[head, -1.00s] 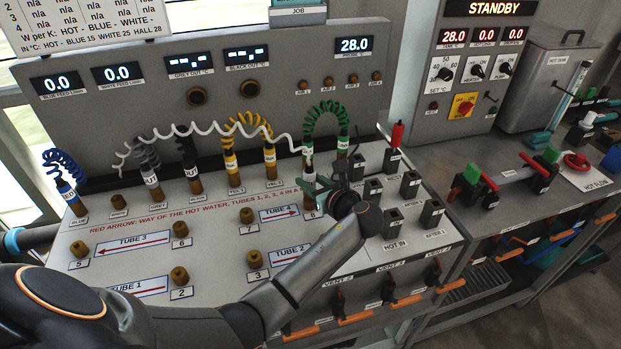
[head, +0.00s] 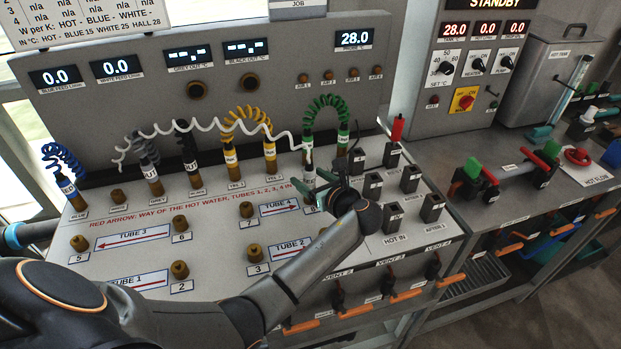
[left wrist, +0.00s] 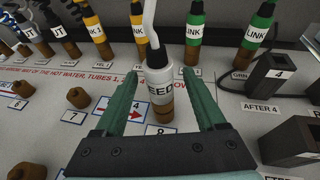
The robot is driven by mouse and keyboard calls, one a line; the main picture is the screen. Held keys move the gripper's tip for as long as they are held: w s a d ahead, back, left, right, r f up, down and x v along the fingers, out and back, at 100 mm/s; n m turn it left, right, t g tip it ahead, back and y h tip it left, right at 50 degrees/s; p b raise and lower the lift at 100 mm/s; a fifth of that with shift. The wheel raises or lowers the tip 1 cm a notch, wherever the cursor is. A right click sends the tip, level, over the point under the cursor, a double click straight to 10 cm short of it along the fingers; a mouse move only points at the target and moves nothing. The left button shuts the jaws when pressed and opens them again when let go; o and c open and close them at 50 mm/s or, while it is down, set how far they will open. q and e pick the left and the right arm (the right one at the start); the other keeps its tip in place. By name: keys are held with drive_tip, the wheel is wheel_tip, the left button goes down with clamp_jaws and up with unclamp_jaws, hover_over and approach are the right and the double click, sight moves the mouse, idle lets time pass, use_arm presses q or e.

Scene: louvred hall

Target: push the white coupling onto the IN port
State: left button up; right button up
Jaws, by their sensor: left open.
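The white coupling (left wrist: 159,84), with dark lettering ending in "EED", stands upright at the end of a white hose. In the left wrist view it sits over a brown fitting (left wrist: 161,120) behind the number 8 label; I cannot tell how firmly it is seated. In the head view the coupling (head: 309,178) is partly hidden by my gripper. My left gripper (left wrist: 160,100) is open, its green fingers on either side of the coupling with gaps visible. It also shows in the head view (head: 318,192). No port label reading just IN is legible. My right gripper is not in view.
Green LINK couplings (left wrist: 194,30) and yellow ones (left wrist: 138,25) stand close behind. Black valve blocks (left wrist: 268,80) stand to the right, near the HOT IN label (head: 396,239). The white coiled hose (head: 215,127) stretches left across the panel. Bare brown ports (head: 247,209) stand to the left.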

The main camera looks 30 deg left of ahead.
use_arm(q)
drive_tip(key=shift+d+r, duration=0.1)
drive_tip(key=shift+r, duration=0.05)
drive_tip(key=s+d+r+p, duration=0.1)
drive_tip(key=s+d+r, duration=0.1)
drive_tip(key=r, duration=0.3)
drive_tip(key=shift+d+r, duration=0.2)
drive_tip(key=shift+d, duration=0.55)
